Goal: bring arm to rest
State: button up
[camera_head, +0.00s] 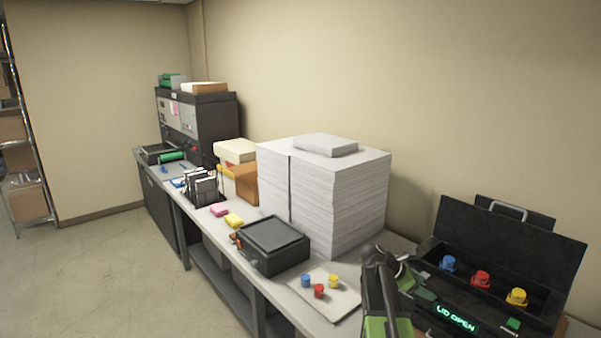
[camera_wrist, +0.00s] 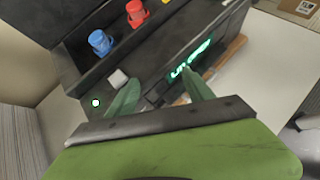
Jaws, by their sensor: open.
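My gripper (camera_head: 412,284) is at the lower right of the head view, in front of the left end of a black machine (camera_head: 468,268). Its lid stands up and its green display (camera_head: 457,318) reads "LID OPEN". In the wrist view, the two green fingers of my gripper (camera_wrist: 158,97) are apart with nothing between them. Beyond them is the machine's front with the lit display (camera_wrist: 190,60). Blue (camera_head: 448,263), red (camera_head: 481,279) and yellow (camera_head: 516,297) knob-like pieces sit in the open machine.
A white board (camera_head: 342,300) with small blue, red and yellow pieces lies left of my arm. A black box (camera_head: 273,245) and a tall paper stack (camera_head: 335,200) stand behind it on the bench. Open floor (camera_head: 100,270) lies to the left.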

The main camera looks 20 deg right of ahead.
jog(key=w+a+f+m+t+y+b, duration=0.1)
jog(key=a+f+b, duration=0.1)
jog(key=a+f, duration=0.5)
jog(key=w+a+f+m+t+y+b, duration=0.1)
jog(key=w+a+f+y+b, duration=0.15)
jog(key=a, duration=0.95)
jog(key=w+a+f+t+y+b, duration=0.1)
jog(key=a+f+b, duration=0.1)
jog(key=a+f, duration=0.5)
jog(key=s+a+f+m+y, duration=0.1)
jog(key=s+a+m+y, duration=0.2)
jog(key=a+m, duration=0.3)
jog(key=s+a+f+m+g+y+b, duration=0.1)
jog(key=s+a+m+y, duration=0.2)
jog(key=a, duration=1.1)
jog(key=s+m, duration=0.2)
jog(key=m, duration=0.2)
jog(key=shift+a+f, duration=0.2)
jog(key=shift+f, duration=0.1)
